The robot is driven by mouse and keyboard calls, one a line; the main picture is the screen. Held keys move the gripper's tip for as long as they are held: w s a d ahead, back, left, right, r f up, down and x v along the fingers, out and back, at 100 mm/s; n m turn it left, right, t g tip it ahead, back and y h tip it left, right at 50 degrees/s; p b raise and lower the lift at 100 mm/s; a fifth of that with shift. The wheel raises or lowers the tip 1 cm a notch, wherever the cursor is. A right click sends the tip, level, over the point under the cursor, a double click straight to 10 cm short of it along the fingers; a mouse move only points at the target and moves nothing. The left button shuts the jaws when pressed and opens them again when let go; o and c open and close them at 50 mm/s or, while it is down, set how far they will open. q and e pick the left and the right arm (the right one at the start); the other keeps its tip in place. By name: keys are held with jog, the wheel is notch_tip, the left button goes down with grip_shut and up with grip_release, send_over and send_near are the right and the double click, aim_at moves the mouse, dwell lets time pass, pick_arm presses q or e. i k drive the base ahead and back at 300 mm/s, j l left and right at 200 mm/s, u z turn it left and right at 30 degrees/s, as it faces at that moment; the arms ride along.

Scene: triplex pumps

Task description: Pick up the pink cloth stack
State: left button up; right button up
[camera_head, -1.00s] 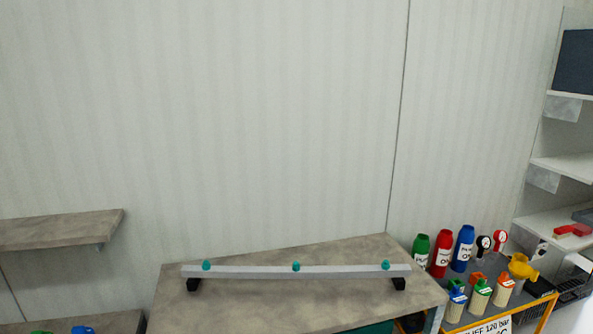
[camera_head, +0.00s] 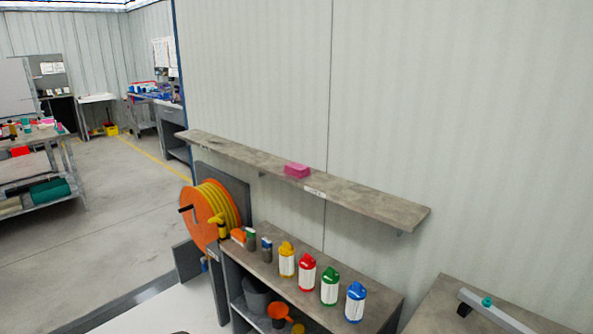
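The pink cloth stack (camera_head: 297,170) is a small pink block on the long wall shelf (camera_head: 370,197), near the middle of its length. A white label is on the shelf's front edge just right of it. Neither of my grippers shows in the head view.
Below the shelf stands a cabinet (camera_head: 262,262) with yellow, red, green and blue bottles (camera_head: 329,287) on top. An orange hose reel (camera_head: 207,215) is at its left. Another bench (camera_head: 447,302) is at lower right. Open floor (camera_head: 125,190) lies to the left.

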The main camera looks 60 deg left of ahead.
aim_at(299, 170)
jog(key=u, duration=1.75)
jog(key=i+j, duration=0.15)
